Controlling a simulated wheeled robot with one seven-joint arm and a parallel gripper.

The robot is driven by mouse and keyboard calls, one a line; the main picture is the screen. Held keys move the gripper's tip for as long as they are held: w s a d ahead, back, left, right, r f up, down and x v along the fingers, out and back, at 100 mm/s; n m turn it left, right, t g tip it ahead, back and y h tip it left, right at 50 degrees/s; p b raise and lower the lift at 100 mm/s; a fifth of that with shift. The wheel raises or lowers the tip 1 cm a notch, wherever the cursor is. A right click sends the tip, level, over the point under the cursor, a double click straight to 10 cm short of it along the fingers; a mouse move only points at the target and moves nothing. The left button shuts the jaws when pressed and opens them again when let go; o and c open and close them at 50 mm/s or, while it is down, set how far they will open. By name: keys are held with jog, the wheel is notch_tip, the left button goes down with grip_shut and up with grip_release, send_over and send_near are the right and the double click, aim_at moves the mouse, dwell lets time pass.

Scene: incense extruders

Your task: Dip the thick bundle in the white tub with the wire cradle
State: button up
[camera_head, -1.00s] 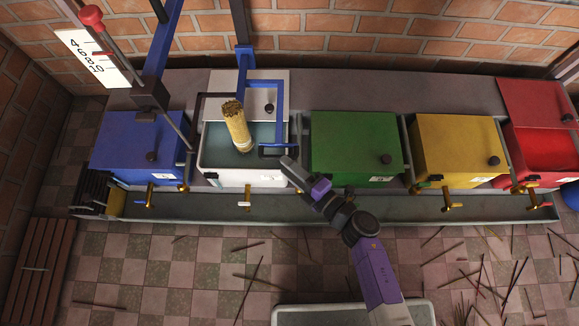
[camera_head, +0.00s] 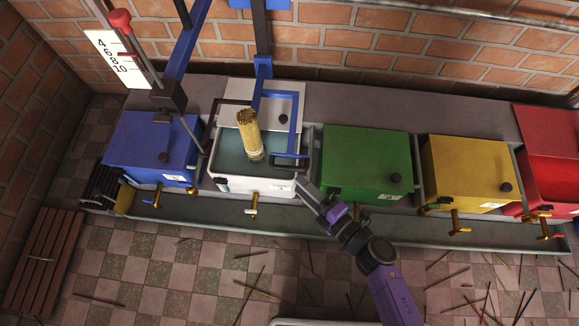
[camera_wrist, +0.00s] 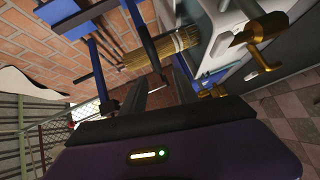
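The thick bundle (camera_head: 248,132) of tan sticks stands slightly tilted in the white tub (camera_head: 254,185), its lower end at the grey-blue liquid. The bundle also shows in the wrist view (camera_wrist: 160,50). The cradle has a blue frame (camera_head: 294,118) reaching down into the tub's right side, with a dark loop (camera_head: 290,162) at its lower end. My gripper (camera_head: 301,182) is at the tub's front right corner, just below that loop and apart from it. In the wrist view its dark fingers (camera_wrist: 160,95) stand apart with nothing seen between them.
A closed blue tub (camera_head: 150,140) is at left. Brass taps and a trough (camera_head: 330,225) run along the front. Loose sticks litter the tiled floor.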

aim_at(289, 167)
jog(key=shift+w+d+b+x, duration=0.15)
jog(key=shift+b+x, duration=0.15)
jog(key=shift+x, duration=0.95)
jog(key=shift+w+d+b+x, duration=0.2)
jog(key=shift+b+x, duration=0.15)
jog(key=shift+x, duration=0.95)
jog(key=shift+w+d+b+x, duration=0.15)
jog(key=shift+b+x, duration=0.15)
jog(key=shift+x, duration=0.95)
jog(key=shift+r, duration=0.2)
jog(key=shift+c, duration=0.3)
grip_shut()
